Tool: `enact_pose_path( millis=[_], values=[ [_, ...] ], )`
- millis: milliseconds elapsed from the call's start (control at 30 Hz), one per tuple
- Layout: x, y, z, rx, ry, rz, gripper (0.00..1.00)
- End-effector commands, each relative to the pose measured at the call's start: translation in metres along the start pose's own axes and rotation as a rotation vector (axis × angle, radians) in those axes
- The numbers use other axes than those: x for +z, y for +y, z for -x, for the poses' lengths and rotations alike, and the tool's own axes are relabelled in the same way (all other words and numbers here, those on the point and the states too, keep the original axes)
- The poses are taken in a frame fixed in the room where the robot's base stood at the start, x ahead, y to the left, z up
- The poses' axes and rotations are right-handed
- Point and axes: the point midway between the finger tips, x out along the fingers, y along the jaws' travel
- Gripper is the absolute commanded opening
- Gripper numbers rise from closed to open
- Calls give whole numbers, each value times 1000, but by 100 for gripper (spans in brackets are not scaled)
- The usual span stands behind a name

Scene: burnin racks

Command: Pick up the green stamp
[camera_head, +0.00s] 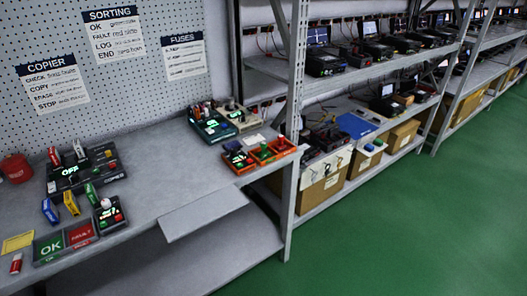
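A small upright green block (91,194) stands on the grey bench at the left, behind a small dark device with a lit green display. It looks like the green stamp, but it is too small for me to be sure. A yellow block (71,204) and a blue block (49,211) of similar shape stand in a row to its left. My gripper is not in view.
A green OK tray (50,247) and a red FAULT tray (81,234) lie in front of the blocks. The dark COPIER panel (87,170) is behind them, and the small device (110,214) is close at right. The bench middle (165,165) is clear.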

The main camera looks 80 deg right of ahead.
Motion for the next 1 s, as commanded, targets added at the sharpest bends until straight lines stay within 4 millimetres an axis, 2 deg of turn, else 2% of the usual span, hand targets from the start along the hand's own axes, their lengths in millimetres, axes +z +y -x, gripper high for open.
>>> enact_pose_path(
  millis=[200,800,1000],
  values=[
    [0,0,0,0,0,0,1],
    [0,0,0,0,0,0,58],
    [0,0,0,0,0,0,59]
  ],
)
